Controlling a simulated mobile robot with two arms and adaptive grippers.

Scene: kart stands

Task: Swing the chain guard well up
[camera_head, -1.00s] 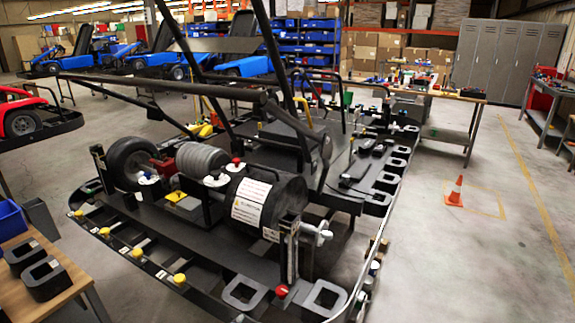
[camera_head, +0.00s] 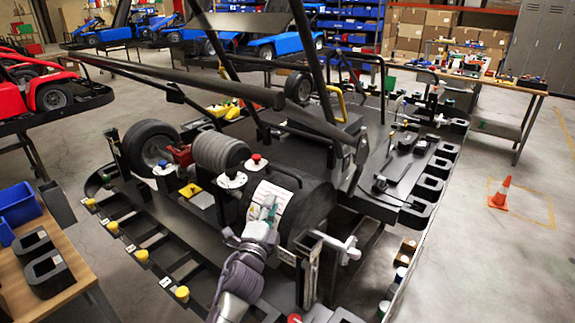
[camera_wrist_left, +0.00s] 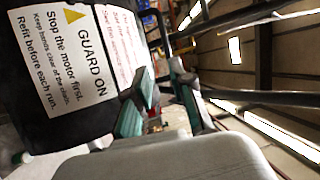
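The chain guard (camera_head: 312,207) is a black rounded cover on the kart, low at the front of the stand. It carries a white label (camera_wrist_left: 75,55) reading "GUARD ON". In the left wrist view the guard (camera_wrist_left: 78,116) fills the left side. My left gripper (camera_head: 266,212) is in front of the guard's label in the head view. In the left wrist view its two green-padded fingers (camera_wrist_left: 163,98) are apart with nothing seen between them. I cannot tell if a finger touches the guard. My right gripper is not in view.
A silver T-shaped handle (camera_head: 347,250) sits right of the guard. A red-topped knob (camera_head: 256,157) and a blue-topped knob (camera_head: 162,169) stand behind and left. Black frame bars (camera_head: 190,75) cross above. An orange cone (camera_head: 500,193) stands on open floor at the right.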

